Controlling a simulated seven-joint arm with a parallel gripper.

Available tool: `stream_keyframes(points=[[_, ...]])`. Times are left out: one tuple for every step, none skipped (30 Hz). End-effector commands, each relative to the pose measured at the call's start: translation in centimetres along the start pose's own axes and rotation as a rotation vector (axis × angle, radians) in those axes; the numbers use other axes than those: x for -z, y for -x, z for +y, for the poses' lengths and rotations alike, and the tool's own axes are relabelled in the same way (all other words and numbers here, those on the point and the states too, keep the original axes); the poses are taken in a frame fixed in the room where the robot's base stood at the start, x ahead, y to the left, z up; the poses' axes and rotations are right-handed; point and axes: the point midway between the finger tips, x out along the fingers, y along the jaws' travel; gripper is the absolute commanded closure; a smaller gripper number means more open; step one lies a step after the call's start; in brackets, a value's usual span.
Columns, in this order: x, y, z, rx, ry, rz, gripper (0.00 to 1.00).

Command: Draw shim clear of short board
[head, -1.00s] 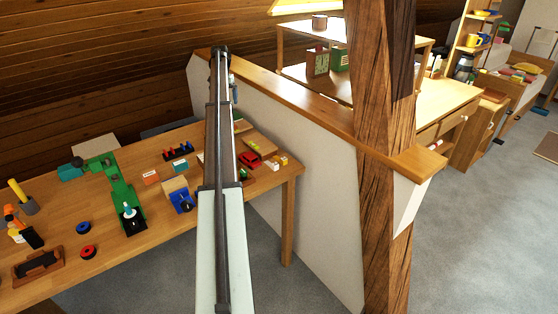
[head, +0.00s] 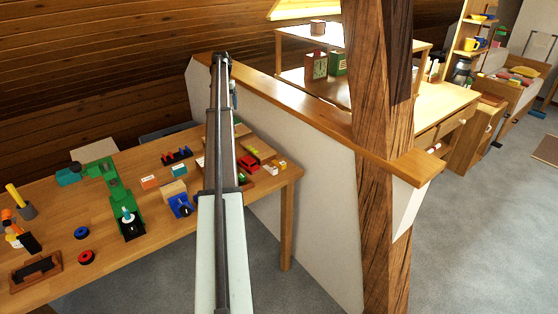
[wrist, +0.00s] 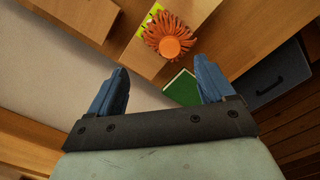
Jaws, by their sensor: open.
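My gripper (wrist: 160,85) is open and empty in the wrist view, its two blue fingers wide apart. Beyond the fingers is a wooden surface carrying an orange spiky object (wrist: 172,42) and a yellow-green piece (wrist: 152,14). A green flat piece (wrist: 182,88) shows between the fingers, near the right one. In the head view my arm reaches away over the bench, and the fingers cannot be made out. I cannot tell which piece is the shim or the short board. Part of the bench is hidden behind my arm.
The wooden bench (head: 100,215) holds a green machine (head: 122,205), a blue vise-like tool (head: 180,204) and a red toy car (head: 247,163). A low wall with a wooden cap (head: 290,98) and a thick timber post (head: 380,170) stand to the right of my arm. A grey drawer (wrist: 275,75) shows at right in the wrist view.

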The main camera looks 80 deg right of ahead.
Motion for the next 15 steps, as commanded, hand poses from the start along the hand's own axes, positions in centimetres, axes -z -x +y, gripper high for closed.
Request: stream_keyframes(points=[[-0.9,-0.6,1.4,-0.014,0.035,-0.010,0.23],[-1.4,-1.0,2.3,-0.024,0.066,-0.018,0.26],[-2.2,-1.5,3.7,-0.039,0.113,-0.033,0.30],[-2.8,-2.0,4.8,-0.051,0.154,-0.045,0.33],[-3.5,-2.4,6.0,-0.063,0.196,-0.059,0.35],[-4.5,-3.0,7.6,-0.078,0.256,-0.080,0.39],[-5.2,-3.4,8.8,-0.089,0.301,-0.095,0.42],[-5.9,-3.8,10.0,-0.098,0.345,-0.112,0.45],[-6.9,-4.3,11.5,-0.110,0.404,-0.136,0.49],[-7.6,-4.6,12.5,-0.117,0.447,-0.153,0.52],[-8.2,-5.0,13.6,-0.122,0.488,-0.172,0.55],[-9.1,-5.4,14.8,-0.129,0.539,-0.195,0.58],[-9.7,-5.7,15.7,-0.132,0.576,-0.211,0.61],[-10.3,-5.9,16.4,-0.135,0.610,-0.227,0.64],[-10.9,-6.2,17.4,-0.136,0.651,-0.247,0.68]])
